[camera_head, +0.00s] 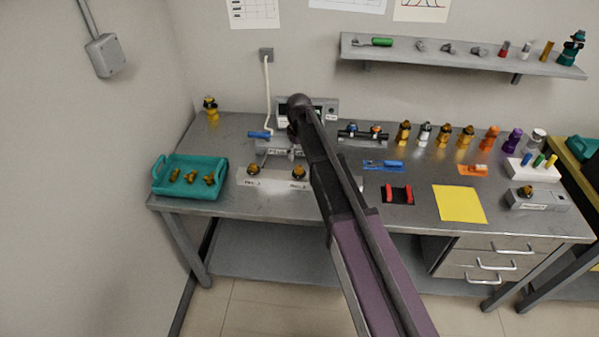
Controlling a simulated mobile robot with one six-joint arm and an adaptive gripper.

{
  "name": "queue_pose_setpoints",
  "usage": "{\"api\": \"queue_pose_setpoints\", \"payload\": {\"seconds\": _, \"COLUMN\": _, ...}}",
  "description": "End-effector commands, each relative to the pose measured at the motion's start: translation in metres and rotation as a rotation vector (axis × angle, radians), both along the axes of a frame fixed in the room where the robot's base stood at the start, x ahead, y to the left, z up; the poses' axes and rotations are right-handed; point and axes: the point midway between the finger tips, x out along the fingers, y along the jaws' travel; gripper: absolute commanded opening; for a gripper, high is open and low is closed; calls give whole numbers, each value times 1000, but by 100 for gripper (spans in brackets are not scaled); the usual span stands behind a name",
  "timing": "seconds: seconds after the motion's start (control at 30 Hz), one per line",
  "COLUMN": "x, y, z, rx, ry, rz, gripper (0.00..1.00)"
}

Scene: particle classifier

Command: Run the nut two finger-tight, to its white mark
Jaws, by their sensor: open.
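A pale block (276,180) near the front left of the bench carries two brass-coloured fittings, the left one (254,171) and the right one (299,172). Small labels sit on its front; the right one seems to be number two. I cannot make out a nut's thread or a white mark at this size. My gripper (295,136) is at the far end of my arm, above and behind the block, in front of a grey instrument (325,108). It is open and apart from both fittings. Its fingertips are small and partly hidden by my arm.
A teal tray (162,188) with several brass parts is at the left. A yellow sheet (459,205) and red pieces on a black pad (397,194) lie in front. A shelf (450,55) hangs above.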

Motion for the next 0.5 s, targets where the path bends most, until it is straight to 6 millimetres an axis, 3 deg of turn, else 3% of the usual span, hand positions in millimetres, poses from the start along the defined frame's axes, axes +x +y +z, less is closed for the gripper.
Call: {"api": "queue_pose_setpoints", "payload": {"seconds": 0.5, "x": 0, "y": 1, "z": -45, "rx": 0, "ry": 0, "rz": 1, "gripper": 83}}
